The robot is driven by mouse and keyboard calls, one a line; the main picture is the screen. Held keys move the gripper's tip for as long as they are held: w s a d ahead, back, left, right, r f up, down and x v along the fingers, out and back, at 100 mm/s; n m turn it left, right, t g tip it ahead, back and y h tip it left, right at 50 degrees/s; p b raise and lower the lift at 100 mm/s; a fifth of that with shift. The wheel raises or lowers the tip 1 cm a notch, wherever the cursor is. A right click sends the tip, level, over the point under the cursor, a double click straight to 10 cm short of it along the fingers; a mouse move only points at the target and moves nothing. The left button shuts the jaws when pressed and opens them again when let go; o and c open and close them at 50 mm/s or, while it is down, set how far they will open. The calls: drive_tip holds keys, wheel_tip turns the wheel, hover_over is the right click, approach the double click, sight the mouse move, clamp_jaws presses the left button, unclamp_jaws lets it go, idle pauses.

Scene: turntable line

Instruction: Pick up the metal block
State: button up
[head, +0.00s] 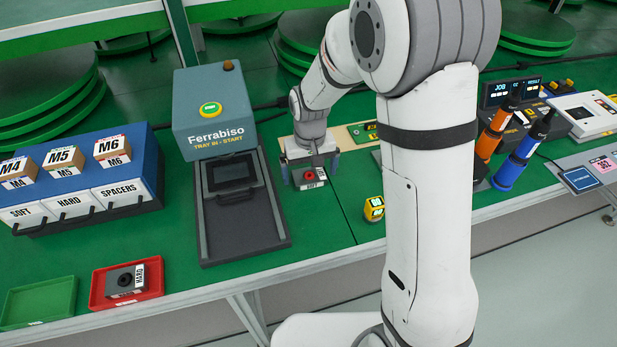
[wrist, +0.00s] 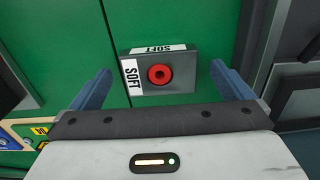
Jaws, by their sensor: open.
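A grey metal block (head: 309,183) with SOFT labels and a red ring on top lies on the green table under my gripper (head: 311,166). In the wrist view the block (wrist: 182,84) sits between the lines of my two blue-grey fingers, which are open with a gap on each side. I cannot tell whether the fingertips are down at its height. A second grey block (head: 122,281), labelled HARD and with a dark ring, lies in a red tray (head: 97,295) at the lower left.
The Ferrabiso station (head: 213,115) with its dark tray bed (head: 238,222) stands left of my gripper. A yellow device (head: 374,208) lies to the right. An empty green tray (head: 40,300) and a blue drawer unit (head: 150,165) are at the left. The table right of the bed is mostly clear.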

drive_tip(key=shift+f, duration=0.7)
drive_tip(key=shift+c, duration=0.4)
drive_tip(key=c, duration=1)
